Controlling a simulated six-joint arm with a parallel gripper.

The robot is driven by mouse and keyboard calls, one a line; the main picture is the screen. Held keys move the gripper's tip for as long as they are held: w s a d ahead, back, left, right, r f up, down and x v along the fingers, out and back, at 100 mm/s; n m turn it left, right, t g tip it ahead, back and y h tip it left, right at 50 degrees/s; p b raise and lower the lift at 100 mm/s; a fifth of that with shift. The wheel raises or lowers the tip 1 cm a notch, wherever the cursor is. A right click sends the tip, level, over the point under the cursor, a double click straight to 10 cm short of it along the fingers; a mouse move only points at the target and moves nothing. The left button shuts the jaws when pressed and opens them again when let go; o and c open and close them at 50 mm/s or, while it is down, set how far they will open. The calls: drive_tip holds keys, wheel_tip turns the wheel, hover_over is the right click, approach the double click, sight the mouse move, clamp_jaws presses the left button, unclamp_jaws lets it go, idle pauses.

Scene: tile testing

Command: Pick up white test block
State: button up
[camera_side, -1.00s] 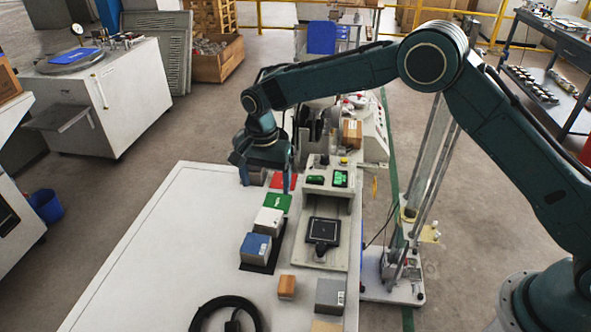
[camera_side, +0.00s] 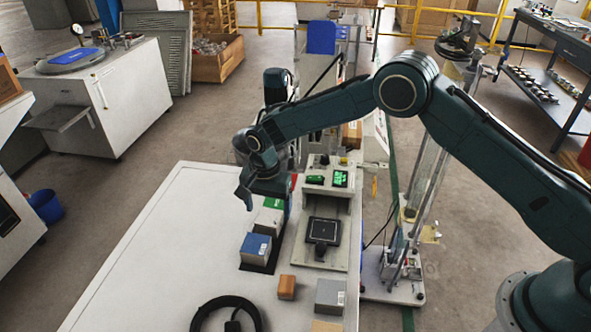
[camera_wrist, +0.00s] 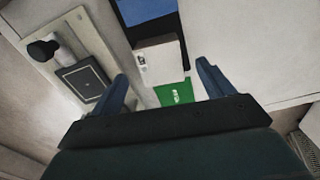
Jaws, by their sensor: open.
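The white test block (camera_side: 268,221) stands on a dark strip on the white table, between a blue-topped block and a green pad. In the wrist view the white block (camera_wrist: 158,62) lies ahead of the jaws, near the middle of the gap between them. My gripper (camera_wrist: 164,78) is open and empty, its two dark blue fingers spread apart. In the side view my gripper (camera_side: 248,198) hangs at the far end of the row, above and beyond the white block. It hides part of the green pad.
The blue-topped block (camera_side: 256,249) stands close in front of the white block. The green pad (camera_wrist: 176,94) lies behind it. A device with a black square plate (camera_side: 323,231) stands to the right. The table's left is clear.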

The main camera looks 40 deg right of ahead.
sight(269, 217)
drive_tip(key=shift+f, duration=2.6)
drive_tip(key=shift+w, duration=0.1)
drive_tip(key=c, duration=1.3)
